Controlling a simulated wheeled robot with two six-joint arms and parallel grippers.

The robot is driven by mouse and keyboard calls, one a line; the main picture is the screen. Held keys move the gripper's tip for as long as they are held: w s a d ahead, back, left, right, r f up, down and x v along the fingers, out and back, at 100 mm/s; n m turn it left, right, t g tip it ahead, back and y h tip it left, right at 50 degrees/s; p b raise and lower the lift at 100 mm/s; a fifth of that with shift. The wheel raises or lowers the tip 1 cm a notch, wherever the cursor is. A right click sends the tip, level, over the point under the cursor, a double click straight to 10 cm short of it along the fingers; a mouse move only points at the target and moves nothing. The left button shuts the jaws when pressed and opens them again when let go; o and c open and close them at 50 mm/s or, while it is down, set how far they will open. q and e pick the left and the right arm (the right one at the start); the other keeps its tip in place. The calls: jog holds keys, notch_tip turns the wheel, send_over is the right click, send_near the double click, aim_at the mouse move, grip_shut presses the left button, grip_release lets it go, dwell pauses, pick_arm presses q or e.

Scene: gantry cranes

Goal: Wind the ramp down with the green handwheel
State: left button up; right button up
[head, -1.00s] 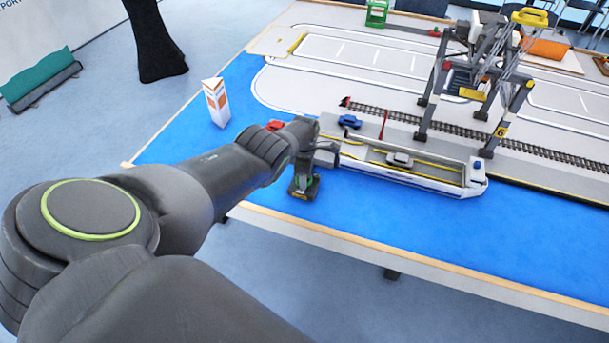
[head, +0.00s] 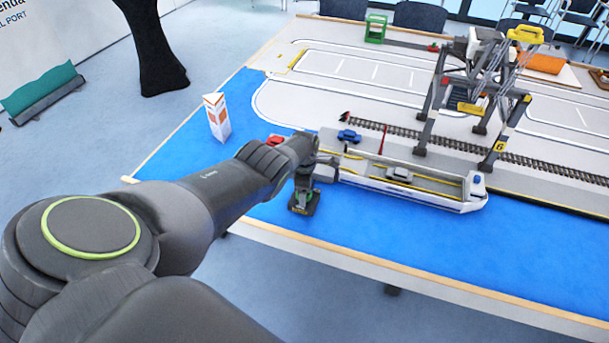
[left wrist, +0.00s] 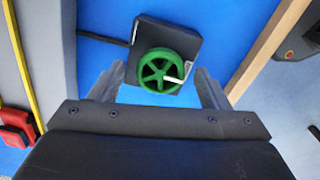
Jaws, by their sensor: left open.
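The green handwheel (left wrist: 160,72) sits on a dark box (left wrist: 190,40) and has a small pale handle on its rim. In the left wrist view it lies between the two fingers of my left gripper (left wrist: 160,80), which is open, one finger on each side. I cannot tell whether the fingers touch the wheel. In the head view the box (head: 303,205) is partly hidden by my left arm at the near end of the grey-white ferry (head: 440,197). The ramp is not clearly visible behind my arm. My right gripper is not in view.
A grey car (head: 399,174) stands in the ferry. A white-orange prism (head: 217,117) stands left, and a gantry crane (head: 470,107) right. The table's wooden front edge (head: 430,277) is close by.

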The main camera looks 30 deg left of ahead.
pick_arm(q)
notch_tip(320, 180, up, 17)
jog(key=p, duration=0.8)
dwell(0.4)
jog(key=shift+r, duration=0.1)
